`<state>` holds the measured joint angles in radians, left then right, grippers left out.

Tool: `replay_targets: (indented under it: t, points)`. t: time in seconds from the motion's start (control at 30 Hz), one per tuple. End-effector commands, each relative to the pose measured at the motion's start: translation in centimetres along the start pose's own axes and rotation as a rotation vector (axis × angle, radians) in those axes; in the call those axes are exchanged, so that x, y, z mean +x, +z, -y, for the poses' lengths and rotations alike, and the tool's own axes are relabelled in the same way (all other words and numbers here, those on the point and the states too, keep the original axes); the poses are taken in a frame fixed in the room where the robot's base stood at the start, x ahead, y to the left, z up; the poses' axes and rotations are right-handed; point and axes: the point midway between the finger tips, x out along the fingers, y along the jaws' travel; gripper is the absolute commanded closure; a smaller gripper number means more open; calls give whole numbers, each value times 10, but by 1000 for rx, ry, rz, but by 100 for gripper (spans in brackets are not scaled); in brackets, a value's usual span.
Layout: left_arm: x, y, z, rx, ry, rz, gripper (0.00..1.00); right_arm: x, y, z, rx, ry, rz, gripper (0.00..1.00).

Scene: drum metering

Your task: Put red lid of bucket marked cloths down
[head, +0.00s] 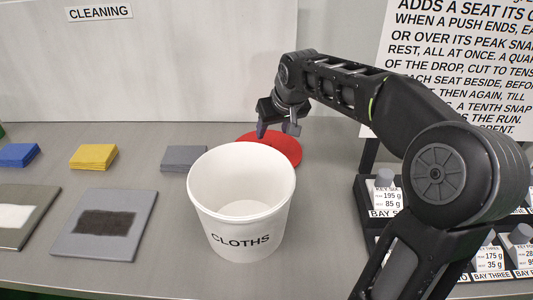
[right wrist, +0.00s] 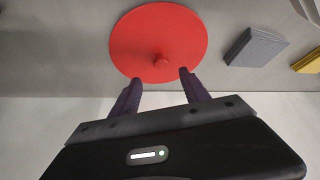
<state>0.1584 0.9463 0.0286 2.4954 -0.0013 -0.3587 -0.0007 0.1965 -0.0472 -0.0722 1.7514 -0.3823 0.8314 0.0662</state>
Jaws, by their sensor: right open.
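The red lid (head: 283,149) lies on the grey bench behind and to the right of the white bucket marked CLOTHS (head: 240,205). The bucket stands upright with its top uncovered and looks empty inside. In the right wrist view the round red lid (right wrist: 158,42) lies flat with its small knob (right wrist: 161,61) upward. My left gripper is in neither view.
Blue cloths (head: 18,155), yellow cloths (head: 93,157) and grey cloths (head: 183,158) lie left of the bucket. A grey board with a dark patch (head: 105,240) lies in front of them. A dark rack with labelled bays (head: 378,215) stands at right. A white panel (head: 150,60) rises behind.

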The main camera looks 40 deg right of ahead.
Motion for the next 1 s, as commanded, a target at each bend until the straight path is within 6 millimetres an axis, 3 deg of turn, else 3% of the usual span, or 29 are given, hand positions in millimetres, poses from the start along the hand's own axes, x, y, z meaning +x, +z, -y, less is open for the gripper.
replay_targets:
  t: [0.2,0.47,0.8,1.0]
  points:
    - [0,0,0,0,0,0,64,2,0,0,0,0,3,46]
    - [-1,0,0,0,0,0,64,26,0,0,0,0,4,46]
    - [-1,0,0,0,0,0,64,28,0,0,0,0,4,46]
    - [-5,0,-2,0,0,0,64,52,0,2,0,0,7,46]
